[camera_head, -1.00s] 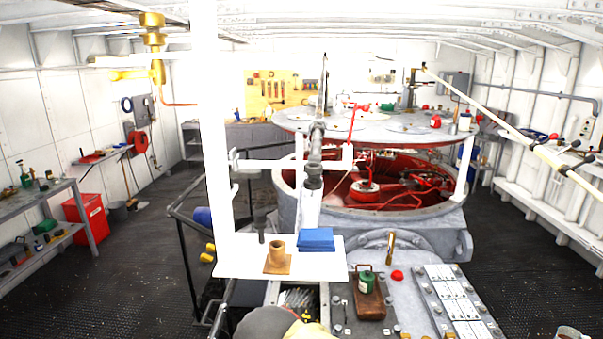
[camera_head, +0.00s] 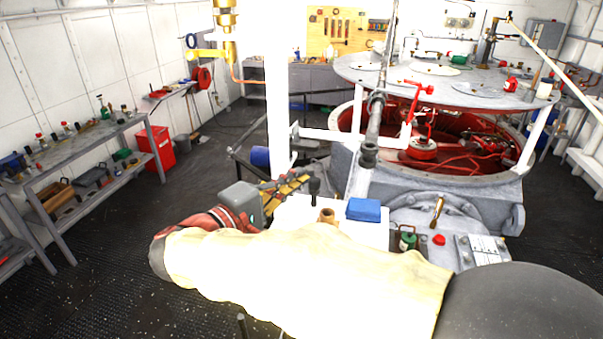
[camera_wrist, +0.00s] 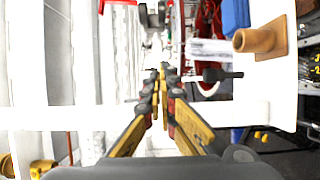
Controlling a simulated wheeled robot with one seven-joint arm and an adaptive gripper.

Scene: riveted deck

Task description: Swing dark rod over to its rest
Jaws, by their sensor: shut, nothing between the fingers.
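A long dark grey rod (camera_head: 374,115) with thick joints stands nearly upright in the head view, in front of the big red-lined drum. A white arm with an upturned end (camera_head: 407,136) runs across from the white post and passes by the rod; I cannot tell whether they touch or whether this is the rest. My gripper (camera_head: 304,179) has yellow-and-black fingers, shut and empty, left of the rod and near the post. The fingers also show in the wrist view (camera_wrist: 162,70). A short dark upright peg (camera_head: 314,187) stands close by the fingertips and shows in the wrist view (camera_wrist: 220,75).
A white shelf (camera_head: 290,214) carries a brown socket (camera_head: 327,216) and a blue block (camera_head: 363,210). The white post (camera_head: 281,100) rises behind my gripper. My cream-sleeved arm crosses the foreground and hides part of the shelf. A workbench (camera_head: 80,145) stands left, with open floor between.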

